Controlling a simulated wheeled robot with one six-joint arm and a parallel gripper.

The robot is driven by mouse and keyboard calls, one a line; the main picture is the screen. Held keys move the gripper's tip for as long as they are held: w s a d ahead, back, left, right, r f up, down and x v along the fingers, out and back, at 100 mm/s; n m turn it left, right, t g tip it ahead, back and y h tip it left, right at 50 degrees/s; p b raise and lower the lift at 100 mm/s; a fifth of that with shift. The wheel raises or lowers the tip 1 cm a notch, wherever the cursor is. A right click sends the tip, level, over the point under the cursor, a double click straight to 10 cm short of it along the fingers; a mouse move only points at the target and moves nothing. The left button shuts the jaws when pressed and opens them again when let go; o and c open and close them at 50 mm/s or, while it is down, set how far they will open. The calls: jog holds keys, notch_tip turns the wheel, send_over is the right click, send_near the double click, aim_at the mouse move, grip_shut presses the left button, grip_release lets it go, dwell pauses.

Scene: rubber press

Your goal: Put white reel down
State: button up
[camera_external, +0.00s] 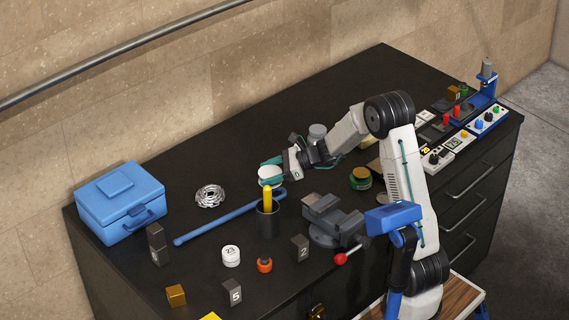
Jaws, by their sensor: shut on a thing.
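The white reel (269,171) shows as a small white round thing between the teal fingers of my gripper (270,170). My gripper is shut on it and reaches out to the left over the black bench top (240,135). The fingers hide part of the reel. In the picture the reel is just above a dark cup (268,222) with a yellow handle in it and the hooked end of a blue bar (230,215). I cannot tell how high the reel is above the bench.
A silver coiled ring (210,196) and a blue toolbox (121,203) are to the left. A grey vise (332,219), a white 23 cylinder (231,256), an orange-red bottle (264,265) and numbered blocks stand in front. The bench top behind the gripper is clear.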

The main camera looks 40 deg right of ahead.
send_over(245, 174)
jog(key=shift+f, duration=0.65)
jog(key=shift+w, duration=0.15)
jog(key=shift+f, duration=1.75)
jog(key=o, duration=1.1)
jog(key=shift+f, duration=0.15)
jog(key=shift+c, duration=0.2)
